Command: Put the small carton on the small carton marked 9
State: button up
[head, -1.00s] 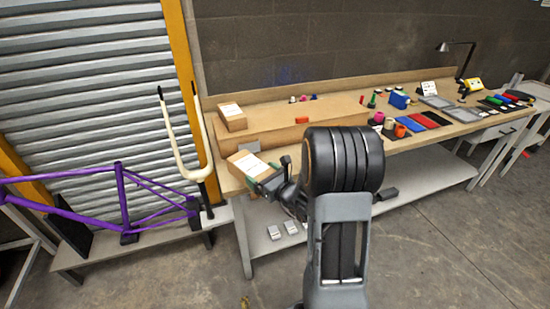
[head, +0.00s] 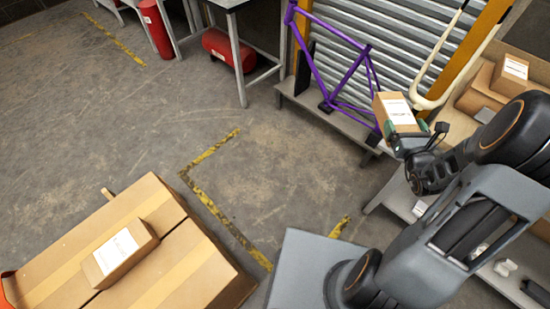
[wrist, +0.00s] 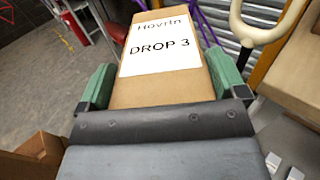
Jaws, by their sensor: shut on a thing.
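My gripper (head: 407,133) is shut on a small brown carton (head: 397,108), held in the air in front of the purple frame and the bench's end. In the wrist view this held carton (wrist: 160,85) sits between the green fingers, and its white label reads "DROP 3". Another small carton (head: 120,253) with a white label lies on top of a large carton at the lower left, well away from my gripper. A third small labelled carton (head: 515,67) is on the workbench at the far right. I cannot read a 9 on either label.
The large carton (head: 190,275) fills the lower left. Open concrete floor with yellow lines (head: 215,205) lies between it and the purple frame (head: 330,60) on its low bench. A red cylinder (head: 228,48) lies at the back.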

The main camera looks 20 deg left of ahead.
aim_at(115, 252)
jog(key=u, duration=0.05)
jog(key=i, duration=0.9)
jog(key=u, duration=4.15)
